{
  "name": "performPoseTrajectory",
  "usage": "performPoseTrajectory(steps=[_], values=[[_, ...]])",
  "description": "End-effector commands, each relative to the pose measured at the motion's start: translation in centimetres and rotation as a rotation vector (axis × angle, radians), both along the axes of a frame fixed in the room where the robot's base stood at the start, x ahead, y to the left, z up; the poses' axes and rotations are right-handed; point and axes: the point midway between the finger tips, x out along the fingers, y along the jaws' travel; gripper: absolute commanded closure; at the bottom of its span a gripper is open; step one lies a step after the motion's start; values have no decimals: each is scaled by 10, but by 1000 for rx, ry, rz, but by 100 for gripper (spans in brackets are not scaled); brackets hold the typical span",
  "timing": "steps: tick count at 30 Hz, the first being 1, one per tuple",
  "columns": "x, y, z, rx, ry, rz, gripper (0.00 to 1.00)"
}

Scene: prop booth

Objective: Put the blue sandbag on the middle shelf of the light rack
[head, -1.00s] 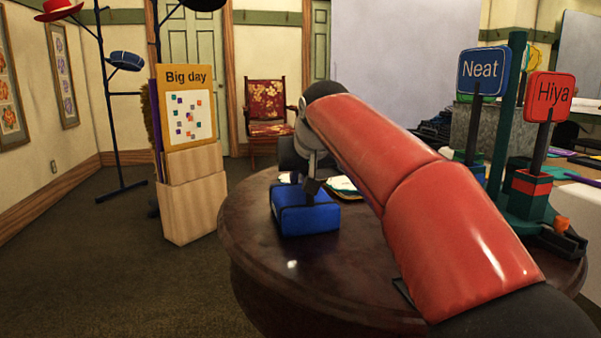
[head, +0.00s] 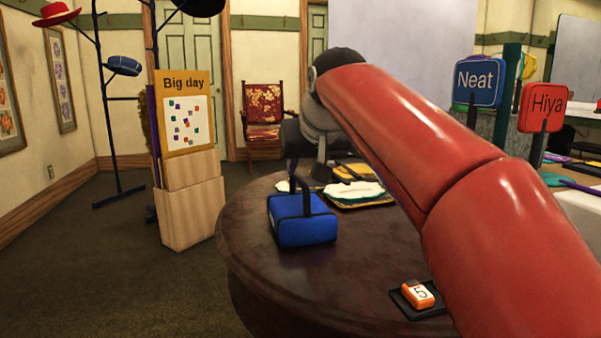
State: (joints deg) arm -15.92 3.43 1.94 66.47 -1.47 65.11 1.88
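The blue sandbag (head: 302,230) sits on the round dark table, left of its middle, with a dark strap handle standing up from its top. My gripper (head: 322,172) is at the end of my red arm, just above and behind the sandbag. Its fingers are small and dark against the things behind, so I cannot tell whether they are open or shut, or whether they touch the handle. I cannot make out the light rack or its middle shelf in this view.
The round table (head: 350,262) also carries plates (head: 358,196) behind the bag and an orange numbered block (head: 418,294) at the front right. A "Big day" board (head: 185,120) stands left. "Neat" (head: 474,80) and "Hiya" (head: 542,107) signs stand right.

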Motion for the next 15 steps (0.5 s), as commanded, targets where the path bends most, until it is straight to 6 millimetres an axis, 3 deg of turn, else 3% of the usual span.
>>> performPoseTrajectory(steps=[3,8,15], values=[[-14,-4,16,1,-2,0,65],[-24,-7,27,0,0,0,61],[-2,6,19,-3,6,1,61]])
